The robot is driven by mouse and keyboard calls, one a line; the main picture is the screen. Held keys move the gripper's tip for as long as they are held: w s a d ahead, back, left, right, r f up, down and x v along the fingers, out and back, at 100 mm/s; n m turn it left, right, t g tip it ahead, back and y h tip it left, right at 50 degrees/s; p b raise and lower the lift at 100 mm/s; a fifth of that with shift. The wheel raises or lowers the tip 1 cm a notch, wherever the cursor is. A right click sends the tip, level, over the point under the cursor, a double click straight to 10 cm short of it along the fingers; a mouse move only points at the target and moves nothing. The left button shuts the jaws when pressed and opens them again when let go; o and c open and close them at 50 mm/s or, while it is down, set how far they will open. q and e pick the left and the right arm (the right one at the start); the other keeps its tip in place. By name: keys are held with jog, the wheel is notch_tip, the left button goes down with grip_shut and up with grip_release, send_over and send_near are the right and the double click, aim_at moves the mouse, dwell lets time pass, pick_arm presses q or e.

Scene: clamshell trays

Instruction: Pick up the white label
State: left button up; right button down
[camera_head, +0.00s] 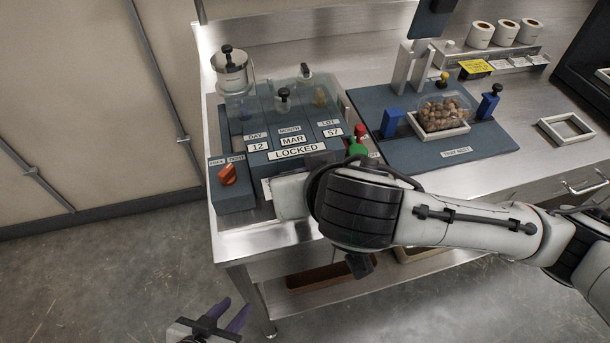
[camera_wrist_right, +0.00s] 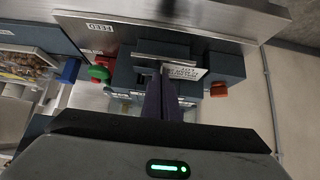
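The white label (camera_wrist_right: 186,72), with dark print, shows in the right wrist view at the front of the blue-grey label device (camera_wrist_right: 205,60). My right gripper (camera_wrist_right: 161,84) has its dark purple fingertips close together at the label's left edge, partly overlapping it in the picture. I cannot tell whether they grip it. In the head view my right arm hides that gripper in front of the device (camera_head: 236,197), which reads DAY 12, MONTH MAR, LOT 57 and LOCKED. My left gripper (camera_head: 227,318) is low over the floor, fingers apart and empty, away from the bench.
An orange-red knob (camera_head: 228,174) is on the device's left, and red and green buttons (camera_head: 357,146) are on its right. A filled clamshell tray (camera_head: 440,127) sits on a blue-grey mat (camera_head: 400,152). An empty white frame (camera_head: 567,130) lies further right. Label rolls (camera_head: 506,32) stand behind.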

jog(key=shift+s+d+f, duration=0.1)
jog(key=shift+s+f, duration=0.1)
jog(key=shift+f, duration=0.3)
dwell(0.7)
jog(key=shift+r, duration=0.1)
notch_tip(320, 180, up, 10)
jog(key=w+d+r+m+h, duration=0.1)
jog(key=w+d+r, duration=0.1)
jog(key=d, duration=0.9)
jog(key=w+d+r+m+h, duration=0.1)
jog(key=w+d+r+m, duration=0.1)
jog(key=d, duration=0.9)
jog(key=shift+w+r+m+h, duration=0.35)
jog(key=shift+w+r, duration=0.3)
jog(key=shift+w, duration=0.3)
jog(key=shift+w+a, duration=0.1)
